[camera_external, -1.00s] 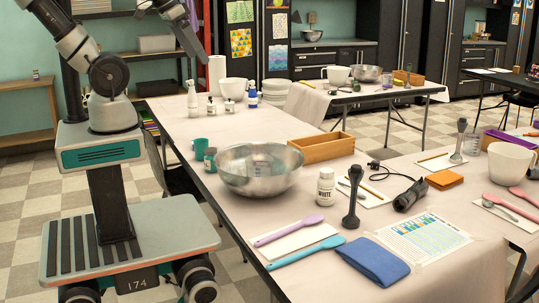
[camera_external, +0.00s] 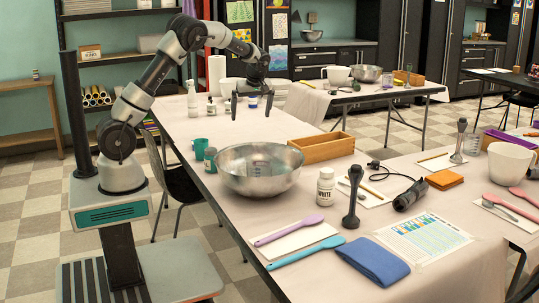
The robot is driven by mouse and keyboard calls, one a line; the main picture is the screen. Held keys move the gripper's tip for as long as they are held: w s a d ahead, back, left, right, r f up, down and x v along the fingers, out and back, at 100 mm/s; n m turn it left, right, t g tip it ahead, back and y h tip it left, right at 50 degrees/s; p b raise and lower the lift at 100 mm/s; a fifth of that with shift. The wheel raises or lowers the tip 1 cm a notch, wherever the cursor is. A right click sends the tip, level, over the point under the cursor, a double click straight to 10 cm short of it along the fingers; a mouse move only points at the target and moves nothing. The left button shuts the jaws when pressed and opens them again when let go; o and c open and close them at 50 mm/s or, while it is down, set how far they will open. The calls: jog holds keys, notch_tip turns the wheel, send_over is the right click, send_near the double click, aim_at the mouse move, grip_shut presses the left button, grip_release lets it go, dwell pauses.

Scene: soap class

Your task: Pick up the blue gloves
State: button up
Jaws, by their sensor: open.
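A flat, folded blue item (camera_external: 372,261), which I take to be the blue gloves, lies on the near edge of the cloth-covered table (camera_external: 205,138). Separate fingers cannot be made out on it. My gripper (camera_external: 252,112) hangs over the far left part of the table with its two dark fingers pointing down and apart. It is open and empty, far behind and to the left of the blue item.
A large metal bowl (camera_external: 258,170) and a wooden box (camera_external: 320,147) stand between my gripper and the blue item. A white bottle (camera_external: 326,186), a turquoise spoon (camera_external: 305,253) and a printed sheet (camera_external: 424,238) are nearer it. Small bottles stand near my gripper.

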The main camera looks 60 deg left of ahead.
jog(key=shift+n+g+y, duration=0.3)
jog(key=shift+n+y, duration=0.3)
jog(key=shift+n, duration=0.1)
jog(key=b+x, duration=0.1)
jog(key=x, duration=0.5)
jog(key=w+b+x, duration=0.1)
jog(key=x, duration=0.4)
jog(key=w+b+x, duration=0.1)
jog(key=x, duration=0.5)
jog(key=shift+a+f, duration=0.2)
jog(key=shift+f, duration=0.1)
jog(key=shift+a+b+x, duration=0.25)
jog(key=shift+b+x, duration=0.4)
jog(key=shift+x, duration=2.5)
jog(key=shift+d+r, duration=0.1)
jog(key=shift+r, duration=0.1)
jog(key=c, duration=0.7)
jog(key=shift+o, duration=0.2)
